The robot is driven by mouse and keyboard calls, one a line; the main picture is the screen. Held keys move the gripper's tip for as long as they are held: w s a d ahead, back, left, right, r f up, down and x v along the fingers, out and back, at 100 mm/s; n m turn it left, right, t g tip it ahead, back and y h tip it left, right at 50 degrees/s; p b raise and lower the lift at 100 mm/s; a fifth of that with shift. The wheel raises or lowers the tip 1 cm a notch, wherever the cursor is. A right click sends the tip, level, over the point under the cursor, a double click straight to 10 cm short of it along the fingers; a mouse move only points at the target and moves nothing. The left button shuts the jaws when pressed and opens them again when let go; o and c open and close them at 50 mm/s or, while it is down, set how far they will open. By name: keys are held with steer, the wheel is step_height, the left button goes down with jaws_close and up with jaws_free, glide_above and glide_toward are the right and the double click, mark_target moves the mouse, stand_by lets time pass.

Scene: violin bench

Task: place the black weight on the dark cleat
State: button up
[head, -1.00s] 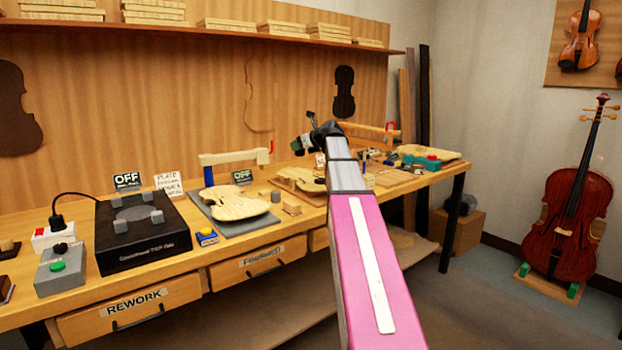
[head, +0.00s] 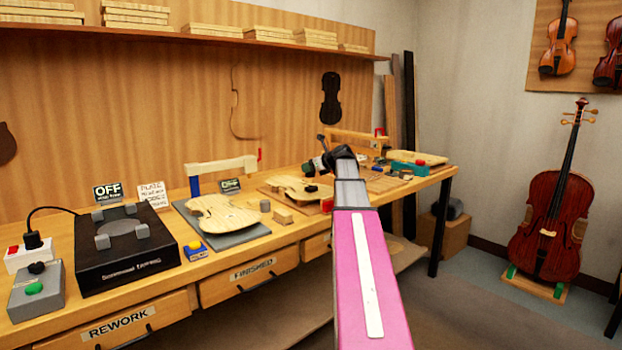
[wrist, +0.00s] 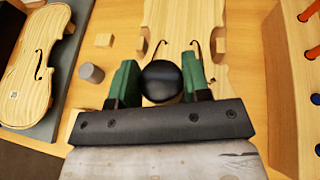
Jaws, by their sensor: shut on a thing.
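The black weight (wrist: 162,80) is round and dark in the wrist view, between the green fingers of my gripper (wrist: 161,84), which is shut on it. Behind it lies a pale violin plate (wrist: 185,25) with f-holes. In the head view my gripper (head: 315,168) is over this plate (head: 290,187), and a small dark shape shows just below the fingers, probably the weight. I cannot tell whether the weight touches the plate. I cannot make out the dark cleat; the weight and gripper hide part of the plate.
A grey cylinder (wrist: 91,73) and a small wooden block (wrist: 104,40) stand left of my gripper. Another violin plate (head: 222,213) lies on a grey mat farther left. A wooden piece with coloured knobs (wrist: 290,90) is close on the right.

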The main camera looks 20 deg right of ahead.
mark_target(314, 176)
steer(key=shift+d+f, duration=0.2)
steer(key=shift+f, duration=1.9)
steer(key=shift+f, duration=0.1)
steer(key=o, duration=1.2)
steer(key=v, duration=1.2)
steer(key=shift+s+f, duration=0.1)
steer(key=shift+s, duration=0.05)
